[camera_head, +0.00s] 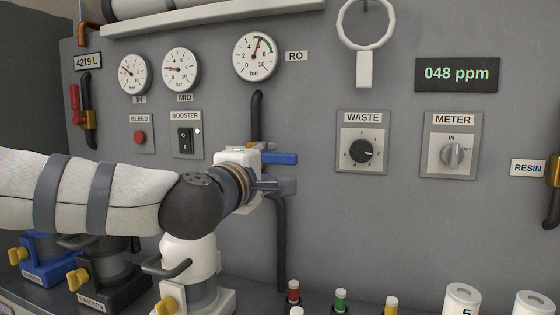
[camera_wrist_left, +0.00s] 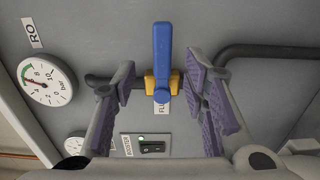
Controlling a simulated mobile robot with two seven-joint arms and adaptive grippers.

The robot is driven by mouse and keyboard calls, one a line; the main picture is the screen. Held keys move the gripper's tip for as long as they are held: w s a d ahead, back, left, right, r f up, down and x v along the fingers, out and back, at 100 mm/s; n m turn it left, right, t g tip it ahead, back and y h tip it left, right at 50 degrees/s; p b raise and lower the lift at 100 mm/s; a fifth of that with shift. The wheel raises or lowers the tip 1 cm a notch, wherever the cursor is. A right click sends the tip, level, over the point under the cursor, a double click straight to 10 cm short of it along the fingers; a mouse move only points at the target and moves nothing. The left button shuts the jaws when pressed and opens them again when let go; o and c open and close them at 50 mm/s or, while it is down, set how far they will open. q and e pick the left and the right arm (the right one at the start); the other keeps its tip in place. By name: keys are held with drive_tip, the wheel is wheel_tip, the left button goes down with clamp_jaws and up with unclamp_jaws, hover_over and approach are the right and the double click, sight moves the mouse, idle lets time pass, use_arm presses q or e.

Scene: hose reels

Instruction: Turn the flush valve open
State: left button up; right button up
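The flush valve has a blue lever (camera_head: 281,158) on a brass body and sits on a dark pipe on the grey panel. In the head view the lever points right, across the upright pipe. In the left wrist view the blue lever (camera_wrist_left: 162,55) and brass body show between my spread fingers, with a gap on each side; a label partly hidden by the lever reads "FL". My left gripper (camera_wrist_left: 162,82) is open and empty, facing the valve. In the head view the left gripper (camera_head: 265,174) partly hides the valve body. My right gripper is not in view.
Gauges, a BOOSTER switch (camera_head: 185,140), a WASTE knob (camera_head: 361,151) and a METER knob (camera_head: 454,155) surround the valve. A display (camera_head: 457,74) reads 048 ppm. Filter housings with yellow taps stand below my left arm. Small bottles line the bottom edge.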

sight(278, 160)
use_arm(q)
drive_tip(key=x, duration=0.8)
drive_tip(key=shift+f, duration=0.2)
drive_tip(key=shift+a, duration=0.1)
clamp_jaws()
